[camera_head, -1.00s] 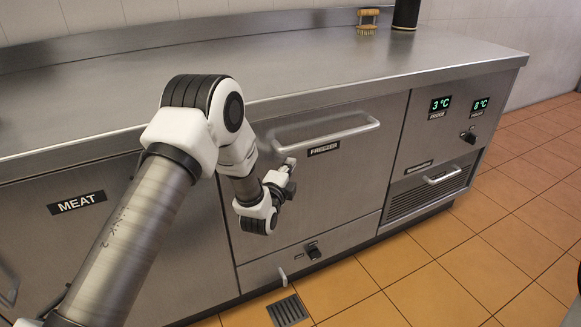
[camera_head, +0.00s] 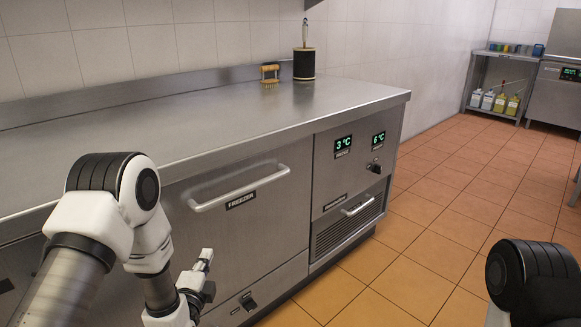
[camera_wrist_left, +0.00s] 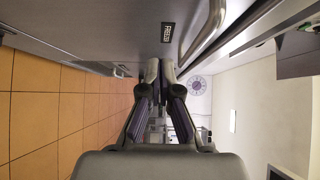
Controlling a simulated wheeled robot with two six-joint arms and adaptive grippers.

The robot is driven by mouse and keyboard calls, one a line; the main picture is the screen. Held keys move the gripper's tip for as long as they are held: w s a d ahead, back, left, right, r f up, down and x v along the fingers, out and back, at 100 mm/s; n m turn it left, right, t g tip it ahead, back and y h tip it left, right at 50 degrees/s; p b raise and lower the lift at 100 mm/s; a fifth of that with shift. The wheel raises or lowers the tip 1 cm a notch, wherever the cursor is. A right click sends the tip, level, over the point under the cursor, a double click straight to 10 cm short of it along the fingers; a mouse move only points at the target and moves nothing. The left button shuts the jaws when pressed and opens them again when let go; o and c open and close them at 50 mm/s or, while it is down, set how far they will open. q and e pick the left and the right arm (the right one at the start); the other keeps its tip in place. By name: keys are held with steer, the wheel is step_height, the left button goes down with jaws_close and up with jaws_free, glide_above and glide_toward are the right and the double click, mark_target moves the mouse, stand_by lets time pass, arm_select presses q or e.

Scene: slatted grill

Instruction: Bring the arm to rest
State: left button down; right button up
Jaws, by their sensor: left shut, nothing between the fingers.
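My left arm comes in from the left of the head view, and its gripper (camera_head: 206,256) hangs low in front of the freezer door (camera_head: 255,225). The fingers are shut with nothing between them. The left wrist view shows the two fingertips (camera_wrist_left: 160,68) together, with the freezer front and its handle above them. The gripper is apart from the door's bar handle (camera_head: 240,190). Part of my right arm (camera_head: 530,275) shows at the lower right; its gripper is out of view.
A shelf with bottles (camera_head: 495,102) stands far right. The tiled floor (camera_head: 420,220) between is clear.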

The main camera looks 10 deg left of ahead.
arm_select(q)
steer(key=s+d+f+n+g+h, duration=0.3)
steer(key=s+f+n+g, duration=0.8)
steer(key=s+f, duration=1.4)
steer(key=s+d+n+g+y, duration=0.1)
steer(key=s+d+n+g, duration=0.1)
steer(key=s+n+g, duration=0.6)
step_height(320, 180, up, 22)
steer(key=s+m+t+p, duration=0.1)
steer(key=s+p, duration=0.1)
steer(key=p, duration=1.9)
steer(key=shift+s+a+f+m, duration=0.25)
steer(key=shift+s+m, duration=0.1)
steer(key=shift+m, duration=0.05)
